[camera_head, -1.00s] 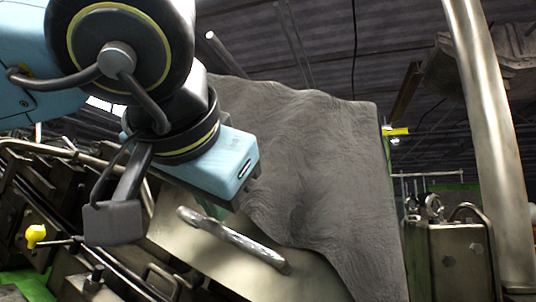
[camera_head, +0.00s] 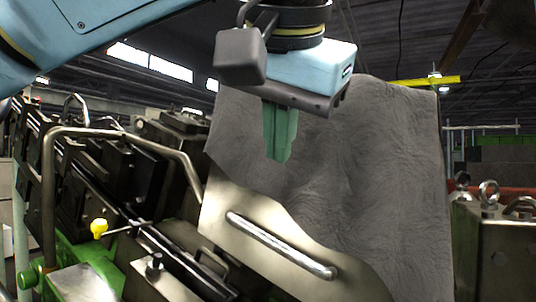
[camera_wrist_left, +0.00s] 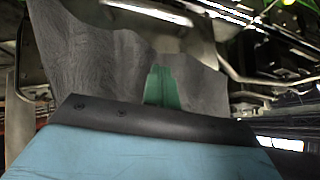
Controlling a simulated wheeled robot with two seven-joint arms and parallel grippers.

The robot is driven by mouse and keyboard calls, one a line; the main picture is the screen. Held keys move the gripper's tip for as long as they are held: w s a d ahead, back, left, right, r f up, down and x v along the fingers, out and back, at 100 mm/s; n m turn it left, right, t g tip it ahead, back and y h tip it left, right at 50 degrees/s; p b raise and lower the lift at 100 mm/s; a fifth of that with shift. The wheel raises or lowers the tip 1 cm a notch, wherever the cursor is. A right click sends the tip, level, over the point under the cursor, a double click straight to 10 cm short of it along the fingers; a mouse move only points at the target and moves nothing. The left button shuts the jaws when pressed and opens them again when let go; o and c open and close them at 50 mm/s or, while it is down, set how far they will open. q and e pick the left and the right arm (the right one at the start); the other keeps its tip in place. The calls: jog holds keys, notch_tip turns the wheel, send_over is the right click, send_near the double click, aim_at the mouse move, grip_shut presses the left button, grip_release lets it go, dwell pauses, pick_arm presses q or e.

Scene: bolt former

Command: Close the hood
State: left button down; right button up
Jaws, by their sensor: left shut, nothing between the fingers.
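The hood (camera_head: 370,150) is a large grey, rough-textured sheet joined to a bare metal panel that slopes down to the right. A long metal handle (camera_head: 280,247) is fixed on this panel. My left gripper (camera_head: 279,155) points down in front of the grey part, above the handle and apart from it. Its green fingers are together with nothing between them. In the left wrist view the fingers (camera_wrist_left: 162,88) show against the grey hood (camera_wrist_left: 100,65), with the handle (camera_wrist_left: 150,13) beyond them at the top. My right gripper is not in view.
Machine parts and a bent metal rail (camera_head: 120,133) stand left of the hood. A yellow knob (camera_head: 99,228) on a rod is at lower left. A metal block with eyebolts (camera_head: 492,240) is at the right. Open space lies above the hood.

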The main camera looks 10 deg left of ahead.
aim_at(264, 201)
pick_arm(q)
notch_tip(264, 201, up, 3)
jog(key=w+d+g+y+p, duration=0.1)
jog(key=w+d+g+p, duration=0.15)
jog(key=p, duration=0.35)
jog(key=shift+n+g, duration=0.25)
jog(key=shift+n, duration=0.05)
jog(key=shift+w+a+f, duration=0.2)
jog(key=shift+a+f, duration=0.55)
jog(key=shift+f, duration=1)
jog(key=shift+w+a+f, duration=0.2)
jog(key=shift+a+f, duration=0.6)
jog(key=shift+f, duration=0.95)
jog(key=shift+w+a+f, duration=0.2)
jog(key=shift+a+f, duration=0.55)
jog(key=shift+f, duration=1)
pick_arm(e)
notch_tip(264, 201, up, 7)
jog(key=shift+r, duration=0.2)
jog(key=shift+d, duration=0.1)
